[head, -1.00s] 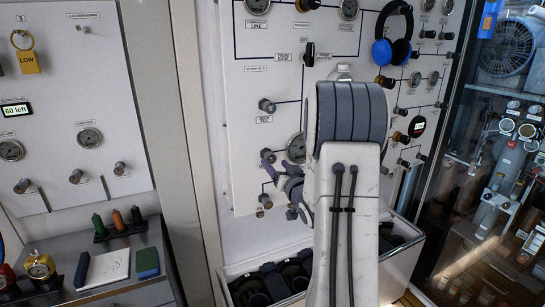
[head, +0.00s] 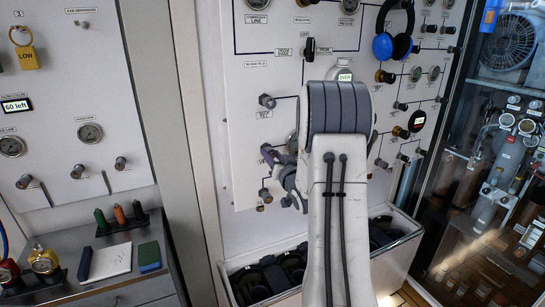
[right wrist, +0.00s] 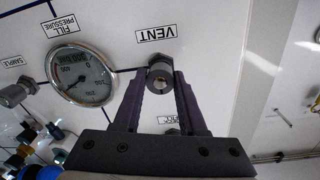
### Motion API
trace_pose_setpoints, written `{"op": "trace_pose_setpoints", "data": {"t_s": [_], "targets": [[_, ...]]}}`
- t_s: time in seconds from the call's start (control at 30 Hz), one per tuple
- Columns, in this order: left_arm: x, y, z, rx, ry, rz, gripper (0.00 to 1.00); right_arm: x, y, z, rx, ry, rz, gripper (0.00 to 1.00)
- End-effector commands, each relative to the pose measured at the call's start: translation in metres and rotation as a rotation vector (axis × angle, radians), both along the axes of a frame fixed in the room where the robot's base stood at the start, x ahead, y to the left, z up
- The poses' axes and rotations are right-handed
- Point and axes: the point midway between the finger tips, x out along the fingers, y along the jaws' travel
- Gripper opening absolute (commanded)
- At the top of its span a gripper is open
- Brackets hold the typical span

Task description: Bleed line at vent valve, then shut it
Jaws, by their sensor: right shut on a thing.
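The vent valve is a small dark round knob (right wrist: 160,78) beside the VENT label (right wrist: 156,34) on the white panel, seen in the right wrist view. My right gripper (right wrist: 160,88) is shut on this knob, one purple finger on each side. In the head view my right gripper (head: 270,157) is against the lower left of the panel (head: 245,130), and my forearm hides part of the area. The fill pressure gauge (right wrist: 82,75) is next to the knob in the wrist view. My left gripper is out of view.
A headset with blue ear cups (head: 383,46) hangs at the panel's upper right. An open bin (head: 385,265) with dark items stands below the panel. A side counter (head: 130,285) holds a notepad (head: 104,262) and a sponge (head: 149,256). More knobs surround my gripper.

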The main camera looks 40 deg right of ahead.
Motion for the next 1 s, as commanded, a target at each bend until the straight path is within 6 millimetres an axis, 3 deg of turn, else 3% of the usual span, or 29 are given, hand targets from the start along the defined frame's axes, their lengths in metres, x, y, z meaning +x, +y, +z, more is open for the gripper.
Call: {"op": "trace_pose_setpoints", "data": {"t_s": [0.27,1.0], "targets": [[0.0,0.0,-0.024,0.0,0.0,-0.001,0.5,0.0,0.0,-0.005,-0.104,0.022,0.001,0.0],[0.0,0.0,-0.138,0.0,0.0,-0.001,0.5,0.0,0.0,-0.007,-0.759,0.179,0.0,0.0]]}}
